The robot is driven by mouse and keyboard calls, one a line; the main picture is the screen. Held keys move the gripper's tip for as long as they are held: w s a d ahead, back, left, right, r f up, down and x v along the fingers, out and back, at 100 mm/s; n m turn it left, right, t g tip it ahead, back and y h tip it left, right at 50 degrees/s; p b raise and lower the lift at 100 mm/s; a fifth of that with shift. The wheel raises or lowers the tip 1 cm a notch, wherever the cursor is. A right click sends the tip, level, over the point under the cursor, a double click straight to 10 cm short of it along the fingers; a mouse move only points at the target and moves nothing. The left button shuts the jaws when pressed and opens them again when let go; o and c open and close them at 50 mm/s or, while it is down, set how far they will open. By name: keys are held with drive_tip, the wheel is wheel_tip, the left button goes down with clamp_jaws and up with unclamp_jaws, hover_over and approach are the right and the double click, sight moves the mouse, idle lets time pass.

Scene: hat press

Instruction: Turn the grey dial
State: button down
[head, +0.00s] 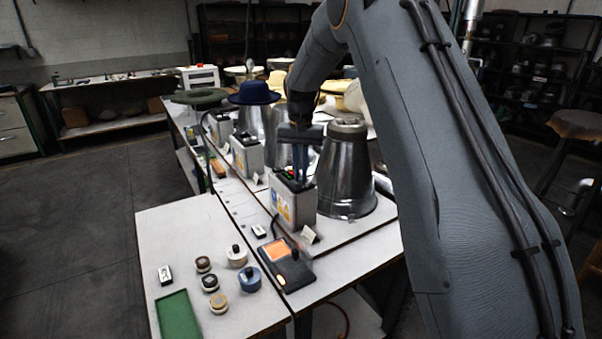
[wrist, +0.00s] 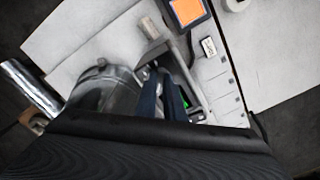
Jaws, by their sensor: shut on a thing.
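My gripper (head: 303,177) points down onto the top of the nearest grey control box (head: 296,208), beside a large shiny metal cone. In the wrist view its two dark fingers (wrist: 165,76) reach down to the box top and are closed together. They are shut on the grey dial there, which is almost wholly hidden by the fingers. A small green light (wrist: 186,103) shows on the box beside the fingers.
The metal cone (head: 346,172) stands close on the right of the box. An orange-screened device (head: 284,264) lies in front. Several round knobbed pieces and a green mat (head: 177,318) lie on the white table (head: 160,225). Hats and more boxes stand behind.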

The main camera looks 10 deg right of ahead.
sight(301, 177)
drive_tip(key=m, duration=0.6)
drive_tip(key=shift+w+m, duration=0.1)
drive_tip(key=shift+m, duration=0.3)
idle(0.4)
drive_tip(key=c, duration=1.9)
unclamp_jaws()
drive_tip(key=shift+o, duration=0.2)
drive_tip(key=shift+r+b, duration=1.4)
drive_tip(key=shift+r, duration=2.55)
drive_tip(key=s+f+n, duration=0.3)
drive_tip(key=s+f, duration=0.1)
drive_tip(key=s, duration=0.7)
drive_tip(key=s+f+n, duration=0.4)
drive_tip(key=s+f, duration=0.1)
drive_tip(key=s, duration=0.7)
drive_tip(key=s+f+n+t, duration=0.1)
drive_tip(key=s+f+n, duration=0.3)
drive_tip(key=s, duration=0.8)
drive_tip(key=shift+f, duration=0.35)
drive_tip(key=shift+s, duration=0.1)
